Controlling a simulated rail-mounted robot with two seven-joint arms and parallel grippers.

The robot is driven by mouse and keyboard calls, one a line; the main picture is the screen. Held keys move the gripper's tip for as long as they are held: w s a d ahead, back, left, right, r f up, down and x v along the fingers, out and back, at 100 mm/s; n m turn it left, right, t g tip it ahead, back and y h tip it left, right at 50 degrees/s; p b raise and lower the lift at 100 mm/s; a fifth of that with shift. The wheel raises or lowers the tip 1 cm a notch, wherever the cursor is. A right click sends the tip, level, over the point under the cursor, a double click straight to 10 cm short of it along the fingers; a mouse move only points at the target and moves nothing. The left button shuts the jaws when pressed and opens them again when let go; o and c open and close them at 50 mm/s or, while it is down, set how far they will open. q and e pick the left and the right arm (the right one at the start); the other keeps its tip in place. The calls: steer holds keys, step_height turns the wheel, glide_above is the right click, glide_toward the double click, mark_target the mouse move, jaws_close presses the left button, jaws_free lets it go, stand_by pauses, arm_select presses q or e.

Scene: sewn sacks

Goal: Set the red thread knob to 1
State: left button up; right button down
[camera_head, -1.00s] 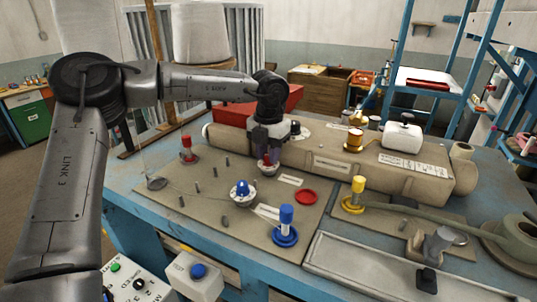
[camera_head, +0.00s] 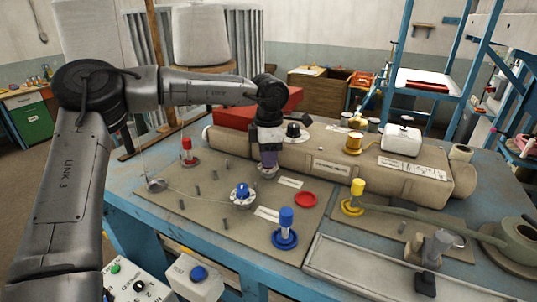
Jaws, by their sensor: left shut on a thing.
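The red thread knob sits on a pale round dial (camera_head: 267,173) on the tan board, at its far edge. My left gripper (camera_head: 267,163) points down over this dial and is shut on the knob. The fingers hide the knob, so its pointer and setting cannot be read. The blue knob (camera_head: 242,191) stands on its own white dial nearer the front. My right gripper is not in view.
The board (camera_head: 225,235) carries several small pegs, a red spool (camera_head: 187,150), a blue spool (camera_head: 286,228) and a red disc (camera_head: 306,199). A long tan machine arm (camera_head: 340,165) lies behind. A yellow spool (camera_head: 356,190) stands to the right.

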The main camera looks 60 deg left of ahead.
arm_select(q)
steer(key=shift+m, duration=1.1)
steer(key=o, duration=0.9)
steer(key=shift+o, duration=0.2)
steer(key=shift+r, duration=0.15)
step_height(320, 180, up, 14)
steer(key=b, duration=0.1)
steer(key=shift+f, duration=0.2)
